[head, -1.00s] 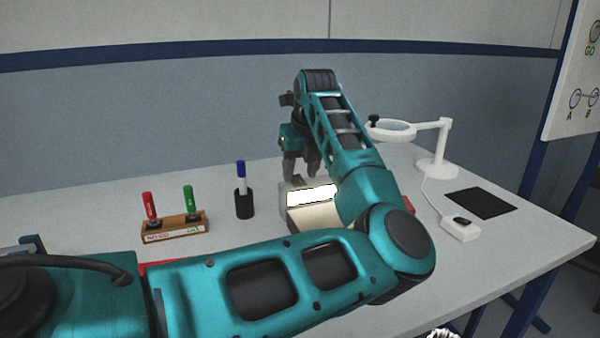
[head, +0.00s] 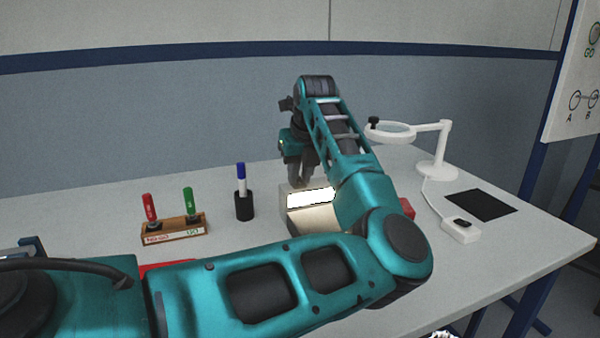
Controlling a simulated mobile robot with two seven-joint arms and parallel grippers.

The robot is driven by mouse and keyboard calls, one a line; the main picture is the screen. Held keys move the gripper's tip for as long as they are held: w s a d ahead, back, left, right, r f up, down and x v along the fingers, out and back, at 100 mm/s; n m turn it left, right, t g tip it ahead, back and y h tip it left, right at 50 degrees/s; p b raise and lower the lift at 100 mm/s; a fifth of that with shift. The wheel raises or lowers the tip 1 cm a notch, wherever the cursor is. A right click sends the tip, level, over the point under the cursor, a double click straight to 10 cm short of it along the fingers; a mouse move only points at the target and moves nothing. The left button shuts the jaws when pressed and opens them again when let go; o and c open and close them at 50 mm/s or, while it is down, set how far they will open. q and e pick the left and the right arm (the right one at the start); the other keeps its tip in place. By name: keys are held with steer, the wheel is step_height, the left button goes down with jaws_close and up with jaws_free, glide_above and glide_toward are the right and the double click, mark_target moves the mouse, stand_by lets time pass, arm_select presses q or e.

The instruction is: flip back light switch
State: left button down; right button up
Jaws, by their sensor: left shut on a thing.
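A pale box with a bright white lit panel (head: 311,198) stands in the middle of the table, partly hidden by my left arm. My left gripper (head: 301,186) points down at the back edge of this box, with its fingers close together. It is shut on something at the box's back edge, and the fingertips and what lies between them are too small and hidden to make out. No back light switch can be clearly seen on the box. A small white block with a black rocker (head: 462,222) lies at the right, apart from the gripper. My right gripper is not in view.
A magnifier on a white stand (head: 437,165) and a black mat (head: 481,204) are at the right. A wooden holder (head: 174,230) with red and green markers and a black cup (head: 244,206) with a blue-capped marker stand left. Red items show partly behind my arm.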

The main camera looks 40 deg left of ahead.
arm_select(q)
steer(key=h+p, duration=0.1)
steer(key=p, duration=0.1)
steer(key=r+g+h+p, duration=0.1)
steer(key=p, duration=0.1)
steer(key=shift+w+a+h+p, duration=0.15)
steer(key=shift+a+h+p, duration=0.15)
steer(key=shift+a+p, duration=0.1)
steer(key=shift+a+g+h+p, duration=0.1)
steer(key=shift+g+h+p, duration=0.2)
steer(key=shift+p, duration=0.1)
steer(key=shift+w+f, duration=0.1)
steer(key=shift+a+f+g+h+p, duration=0.1)
steer(key=shift+f+g+h+p, duration=0.15)
steer(key=shift+h+p, duration=0.35)
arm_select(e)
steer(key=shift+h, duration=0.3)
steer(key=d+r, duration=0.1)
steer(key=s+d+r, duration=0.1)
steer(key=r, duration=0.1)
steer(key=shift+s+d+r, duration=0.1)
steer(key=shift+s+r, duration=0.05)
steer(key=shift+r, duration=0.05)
arm_select(q)
steer(key=c, duration=1)
jaws_free()
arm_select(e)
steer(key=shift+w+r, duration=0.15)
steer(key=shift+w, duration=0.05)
